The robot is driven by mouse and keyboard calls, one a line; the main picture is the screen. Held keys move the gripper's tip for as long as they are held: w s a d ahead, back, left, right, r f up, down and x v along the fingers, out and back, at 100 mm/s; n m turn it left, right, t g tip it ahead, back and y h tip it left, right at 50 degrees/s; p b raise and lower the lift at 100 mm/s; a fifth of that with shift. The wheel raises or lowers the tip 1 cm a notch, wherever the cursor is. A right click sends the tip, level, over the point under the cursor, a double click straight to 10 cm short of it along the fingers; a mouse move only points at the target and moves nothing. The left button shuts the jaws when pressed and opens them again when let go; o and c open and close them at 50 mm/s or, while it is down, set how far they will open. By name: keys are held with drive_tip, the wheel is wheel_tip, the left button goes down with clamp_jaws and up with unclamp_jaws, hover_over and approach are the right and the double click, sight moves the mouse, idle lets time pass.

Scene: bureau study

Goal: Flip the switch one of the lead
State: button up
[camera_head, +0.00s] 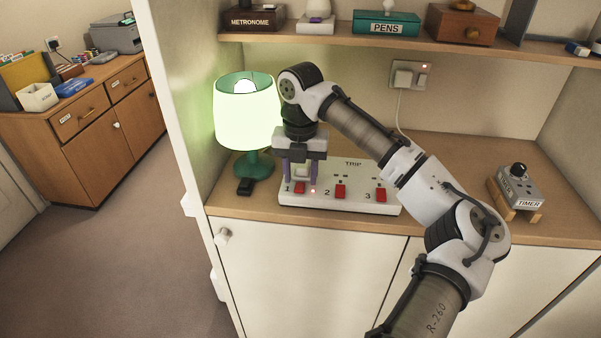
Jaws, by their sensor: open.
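The lead is a white power strip (339,203) marked TRIP, lying on the wooden counter. It has red switches numbered 1, 2 and 3. Switch 1 (300,187) is at its left end, switch 2 (340,191) in the middle and switch 3 (380,195) to the right. A small light glows just right of switch 1. My gripper (301,180) points down over the left end of the strip, its fingers open around the area of switch 1. A pale thing, maybe a plug, shows between the fingers. I cannot tell whether the fingers touch anything.
A lit green lamp (245,115) stands close left of my gripper, with a small black object (245,187) by its base. A grey timer (519,186) sits on a wooden stand at right. A shelf (420,45) with boxes runs above. A wall socket (408,77) has a plug and cable.

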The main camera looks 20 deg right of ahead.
drive_tip(key=shift+f, duration=0.4)
drive_tip(key=shift+c, duration=0.4)
clamp_jaws()
drive_tip(key=shift+a+f, duration=0.1)
drive_tip(key=shift+s+f+t+h+b, duration=0.1)
drive_tip(key=shift+s+t+h+b, duration=0.25)
drive_tip(key=shift+t+b, duration=0.6)
drive_tip(key=shift+r+t+h+b, duration=0.35)
drive_tip(key=shift+t+b, duration=0.2)
drive_tip(key=shift+t, duration=0.1)
drive_tip(key=shift+o, duration=0.4)
unclamp_jaws()
